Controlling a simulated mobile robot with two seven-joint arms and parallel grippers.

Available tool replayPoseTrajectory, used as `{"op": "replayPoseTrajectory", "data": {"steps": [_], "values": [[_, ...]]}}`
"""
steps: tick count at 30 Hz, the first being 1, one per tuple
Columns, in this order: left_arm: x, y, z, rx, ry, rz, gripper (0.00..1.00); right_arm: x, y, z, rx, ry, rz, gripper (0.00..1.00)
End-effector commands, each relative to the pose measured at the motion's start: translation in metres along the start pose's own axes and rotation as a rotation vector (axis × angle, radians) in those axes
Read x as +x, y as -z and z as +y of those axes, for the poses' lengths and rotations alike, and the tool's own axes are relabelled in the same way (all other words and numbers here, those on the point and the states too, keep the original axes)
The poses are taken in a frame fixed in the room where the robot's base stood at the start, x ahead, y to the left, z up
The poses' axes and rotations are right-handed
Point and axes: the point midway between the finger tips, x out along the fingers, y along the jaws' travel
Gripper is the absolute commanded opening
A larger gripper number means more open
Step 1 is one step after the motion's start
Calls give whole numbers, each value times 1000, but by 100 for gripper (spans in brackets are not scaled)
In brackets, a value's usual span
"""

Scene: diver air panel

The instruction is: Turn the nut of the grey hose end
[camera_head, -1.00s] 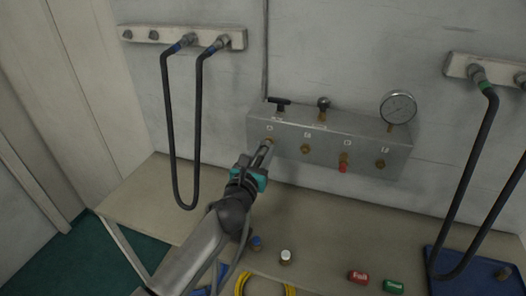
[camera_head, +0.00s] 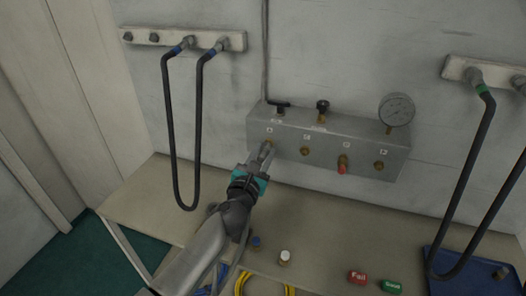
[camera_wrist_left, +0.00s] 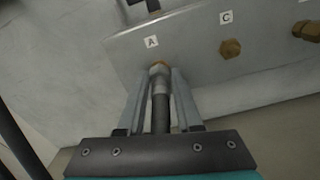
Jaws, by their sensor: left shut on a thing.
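The grey metal panel (camera_head: 328,135) is on the wall above the bench. My left gripper (camera_head: 266,150) is at its leftmost port. In the left wrist view the gripper (camera_wrist_left: 160,80) is shut around the hose end's nut (camera_wrist_left: 160,70), right below the label A (camera_wrist_left: 151,42). The grey hose end (camera_wrist_left: 161,108) runs back between the two fingers. The nut sits against the panel's port; its threads are hidden. My right gripper does not show in any view.
Port C (camera_wrist_left: 230,48) has a brass fitting right of A. A gauge (camera_head: 397,109) and black valve handles stand on the panel. Black hoses hang at left (camera_head: 171,130) and right (camera_head: 480,140). Fail (camera_head: 357,278) and Good (camera_head: 392,286) blocks, caps and a blue tray (camera_head: 470,275) are on the bench.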

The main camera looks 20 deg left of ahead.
Motion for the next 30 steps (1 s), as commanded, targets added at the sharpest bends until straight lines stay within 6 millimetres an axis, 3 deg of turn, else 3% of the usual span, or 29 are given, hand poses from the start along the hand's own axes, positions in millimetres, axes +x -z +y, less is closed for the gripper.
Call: {"op": "replayPoseTrajectory", "data": {"steps": [9, 30], "values": [[0, 0, -2, 297, -16, 2, 0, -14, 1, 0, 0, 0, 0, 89], [-1, 4, -6, 962, -52, 3, 0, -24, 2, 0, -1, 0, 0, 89]]}}
